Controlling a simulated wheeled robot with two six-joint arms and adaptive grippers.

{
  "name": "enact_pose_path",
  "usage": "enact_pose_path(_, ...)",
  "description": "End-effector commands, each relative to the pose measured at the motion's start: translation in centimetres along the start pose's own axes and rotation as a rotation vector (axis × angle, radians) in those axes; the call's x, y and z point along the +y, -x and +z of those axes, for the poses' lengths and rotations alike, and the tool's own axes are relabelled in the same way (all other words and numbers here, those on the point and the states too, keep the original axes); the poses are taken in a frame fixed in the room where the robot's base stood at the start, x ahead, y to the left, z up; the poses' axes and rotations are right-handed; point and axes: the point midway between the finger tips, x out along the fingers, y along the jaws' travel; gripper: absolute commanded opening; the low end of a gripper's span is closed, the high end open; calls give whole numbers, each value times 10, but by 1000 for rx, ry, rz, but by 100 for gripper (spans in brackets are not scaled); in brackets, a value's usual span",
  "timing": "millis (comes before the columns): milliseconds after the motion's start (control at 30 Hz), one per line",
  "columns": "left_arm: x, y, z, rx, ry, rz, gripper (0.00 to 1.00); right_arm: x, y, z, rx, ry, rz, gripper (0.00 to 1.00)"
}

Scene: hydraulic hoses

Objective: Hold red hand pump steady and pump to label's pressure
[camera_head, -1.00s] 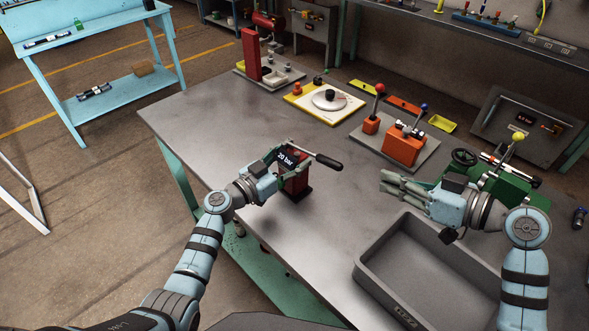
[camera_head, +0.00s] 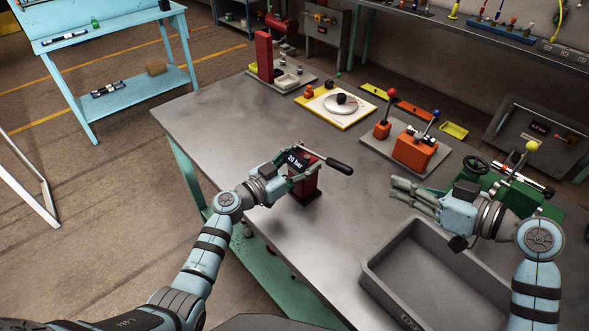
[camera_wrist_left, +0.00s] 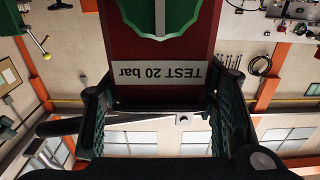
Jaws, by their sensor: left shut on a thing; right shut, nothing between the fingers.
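The red hand pump (camera_head: 306,183) stands on the bench with its black-gripped lever (camera_head: 330,162) pointing right. A dark display on it reads 20 bar. My left gripper (camera_head: 296,175) is shut on the pump body from the left. In the left wrist view the pump's red body (camera_wrist_left: 185,80) sits between my green fingers, with an upside-down label (camera_wrist_left: 163,73) reading TEST 20 bar. Part of a green-rimmed round face shows above it. My right gripper (camera_head: 402,198) is shut and empty, above the bench to the right of the pump, apart from the lever.
A grey tray (camera_head: 378,283) lies at the bench's front right. A green vise (camera_head: 505,190) stands behind my right arm. An orange device with levers (camera_head: 414,150), a yellow plate with a round dial (camera_head: 338,104) and a red column (camera_head: 264,57) stand along the back. The left bench top is clear.

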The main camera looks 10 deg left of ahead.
Motion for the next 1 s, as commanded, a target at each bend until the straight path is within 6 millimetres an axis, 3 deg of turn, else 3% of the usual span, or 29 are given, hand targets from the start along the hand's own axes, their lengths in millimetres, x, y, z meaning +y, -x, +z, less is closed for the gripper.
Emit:
enact_pose_path(833,0,0,1,-2,-1,0,0,0,0,0,0,0,0,0)
enact_pose_path(867,0,0,1,-2,-1,0,55,0,0,0,0,0,0,0)
enact_pose_path(1000,0,0,0,-1,-1,0,77,0,0,0,0,0,0,0)
